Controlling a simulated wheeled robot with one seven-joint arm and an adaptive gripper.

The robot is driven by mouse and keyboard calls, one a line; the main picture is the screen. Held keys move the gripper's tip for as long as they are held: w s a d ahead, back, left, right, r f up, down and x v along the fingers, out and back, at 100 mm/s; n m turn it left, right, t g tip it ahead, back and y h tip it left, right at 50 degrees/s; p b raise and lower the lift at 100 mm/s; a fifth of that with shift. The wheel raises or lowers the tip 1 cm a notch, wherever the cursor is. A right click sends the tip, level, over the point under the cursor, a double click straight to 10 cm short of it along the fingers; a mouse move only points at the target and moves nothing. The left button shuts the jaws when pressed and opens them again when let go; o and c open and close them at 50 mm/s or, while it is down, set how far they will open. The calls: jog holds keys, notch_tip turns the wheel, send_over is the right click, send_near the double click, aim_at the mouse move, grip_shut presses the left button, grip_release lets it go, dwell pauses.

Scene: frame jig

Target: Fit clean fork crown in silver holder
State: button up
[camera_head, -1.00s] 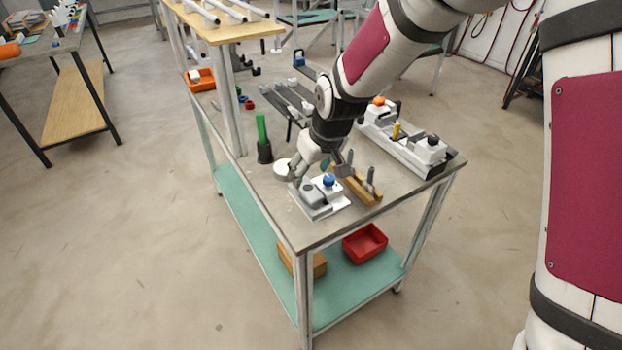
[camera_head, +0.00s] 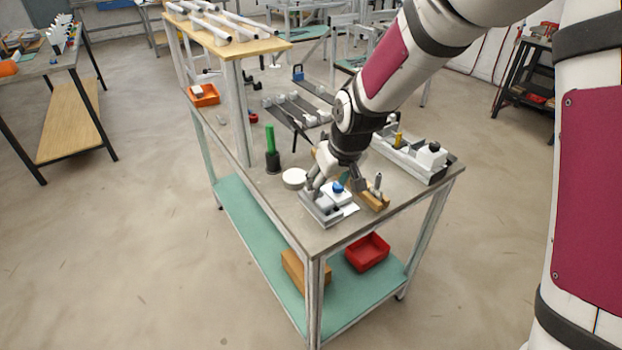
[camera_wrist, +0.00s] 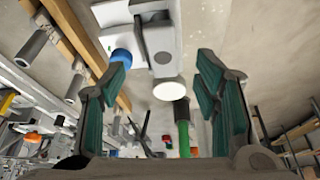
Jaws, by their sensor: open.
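My gripper (camera_head: 336,185) is open over a grey and white clamp fixture (camera_head: 322,212) with a blue knob (camera_head: 338,187), near the table's front corner. In the wrist view nothing is held between the fingertips (camera_wrist: 165,58); the fixture (camera_wrist: 158,38) lies beyond them. I take it for the silver holder, but cannot be sure. Grey metal parts, possibly fork crowns, stand on a wooden strip (camera_head: 368,195) just right of the gripper. One metal part (camera_head: 378,183) shows there; two show in the wrist view (camera_wrist: 36,47). I cannot tell which is clean.
A white disc (camera_head: 294,178) and a green-handled tool in a black cup (camera_head: 273,162) stand left of the fixture. A long white fixture (camera_head: 420,160) stands at the right. A red bin (camera_head: 367,251) is on the lower shelf.

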jog(key=s+d+f+m+h+b, duration=0.1)
jog(key=d+f+m, duration=0.1)
jog(key=d, duration=0.5)
jog(key=s+d+f+m+b, duration=0.1)
jog(key=s+d+f+m, duration=0.1)
jog(key=d, duration=0.6)
jog(key=shift+s+f+m+t+h, duration=0.2)
jog(key=shift+m+t+h, duration=0.1)
jog(key=shift+m+h, duration=0.15)
